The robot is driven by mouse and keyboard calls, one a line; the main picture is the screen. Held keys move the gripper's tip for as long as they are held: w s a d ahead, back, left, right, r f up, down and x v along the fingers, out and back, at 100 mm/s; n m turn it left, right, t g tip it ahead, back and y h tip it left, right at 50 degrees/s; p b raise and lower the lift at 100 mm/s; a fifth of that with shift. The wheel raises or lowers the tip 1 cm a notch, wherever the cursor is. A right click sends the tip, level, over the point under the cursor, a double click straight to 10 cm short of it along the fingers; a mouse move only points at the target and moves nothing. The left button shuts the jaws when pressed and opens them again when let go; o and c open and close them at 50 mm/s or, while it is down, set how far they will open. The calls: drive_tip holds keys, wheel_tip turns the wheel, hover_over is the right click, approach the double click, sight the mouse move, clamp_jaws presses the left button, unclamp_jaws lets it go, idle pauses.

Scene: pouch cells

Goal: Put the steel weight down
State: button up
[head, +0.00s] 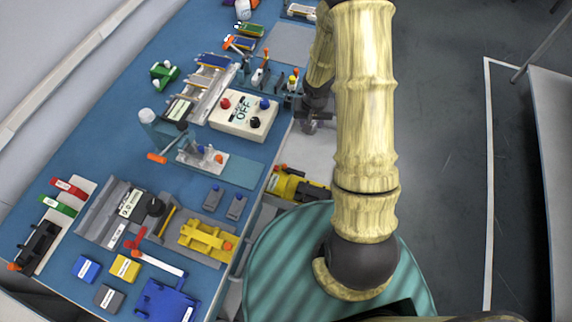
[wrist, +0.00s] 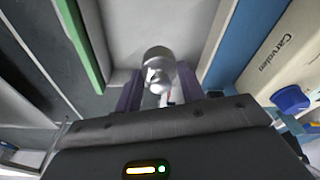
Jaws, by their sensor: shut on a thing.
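The steel weight (wrist: 158,66) is a shiny silver cylinder between the two fingers of my gripper (wrist: 159,90) in the wrist view. The gripper is shut on it. A pale grey recessed surface (wrist: 125,25) lies beyond the weight; I cannot tell whether the weight touches it. In the head view my gripper (head: 314,119) is by the right edge of the blue bench (head: 110,95), right of the cream OFF box (head: 243,115). The weight cannot be made out clearly there.
The cream box also shows at the right of the wrist view (wrist: 290,50), with a blue knob (wrist: 290,98) close to my gripper. A green strip (wrist: 80,40) runs along the left.

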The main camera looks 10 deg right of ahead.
drive_tip(key=s+d+f+m+b, duration=0.3)
drive_tip(key=d+f+b, duration=0.4)
drive_tip(key=b, duration=0.8)
drive_tip(key=shift+f+g, duration=0.3)
drive_tip(key=shift+f, duration=0.55)
drive_tip(key=shift+f+b, duration=1.25)
drive_tip(key=shift+f, duration=1.85)
drive_tip(key=shift+f+b, duration=0.75)
drive_tip(key=shift+f, duration=1.15)
